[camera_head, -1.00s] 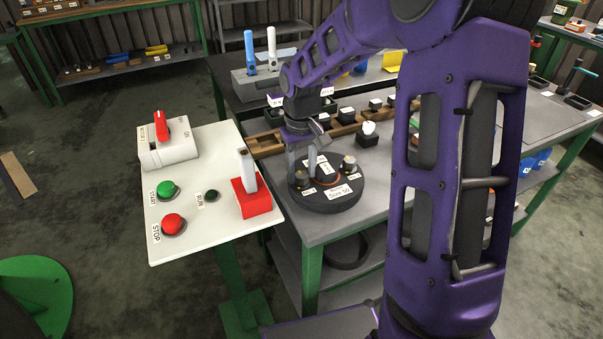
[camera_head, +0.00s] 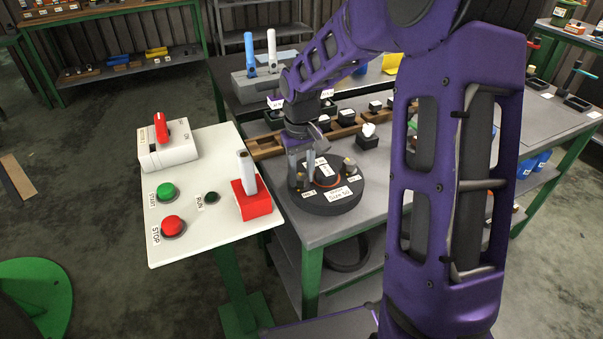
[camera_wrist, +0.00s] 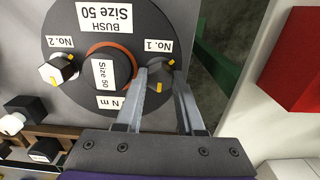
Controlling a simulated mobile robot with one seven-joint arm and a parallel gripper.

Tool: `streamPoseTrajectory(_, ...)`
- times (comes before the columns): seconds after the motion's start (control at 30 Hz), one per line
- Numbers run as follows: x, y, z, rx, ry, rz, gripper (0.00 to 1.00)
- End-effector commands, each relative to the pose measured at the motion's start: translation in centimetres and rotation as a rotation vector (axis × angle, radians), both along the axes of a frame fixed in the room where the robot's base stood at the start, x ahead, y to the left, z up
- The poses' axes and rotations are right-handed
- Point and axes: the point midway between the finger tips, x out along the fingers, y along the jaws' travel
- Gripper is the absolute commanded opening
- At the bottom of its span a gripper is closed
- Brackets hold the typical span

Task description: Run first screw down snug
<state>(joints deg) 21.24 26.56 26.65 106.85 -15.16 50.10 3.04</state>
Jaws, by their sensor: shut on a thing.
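The dark round bush fixture (camera_head: 330,203) labelled Size 50 sits on the grey bench, with an orange ring around its raised centre. The first screw (camera_wrist: 160,76), labelled No. 1, is a dark head with a yellow mark; it stands upright at the fixture's edge. My gripper (camera_wrist: 159,70) points down, with its two fingers shut on this screw from either side. In the head view my gripper (camera_head: 302,172) is at the left of the fixture and partly hides the screw. The second screw (camera_wrist: 59,69), labelled No. 2, stands across the centre, with a pale head and yellow marks.
A white control panel (camera_head: 185,235) with green and red buttons and a red block (camera_head: 252,203) stands close to the left. A wooden rack (camera_head: 267,146) with several small dark blocks lies behind the fixture. A grey holder (camera_head: 250,83) stands farther back.

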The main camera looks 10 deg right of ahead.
Motion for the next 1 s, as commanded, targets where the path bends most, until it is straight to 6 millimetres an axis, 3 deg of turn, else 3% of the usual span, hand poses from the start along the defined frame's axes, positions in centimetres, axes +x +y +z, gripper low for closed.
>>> streamPoseTrajectory(0.27, 0.06, 0.06, 0.08, -0.002, -0.002, -0.148, 0.00)
streamPoseTrajectory(1.0, 0.08, 0.08, 0.22, 0.000, -0.003, -0.843, 0.00)
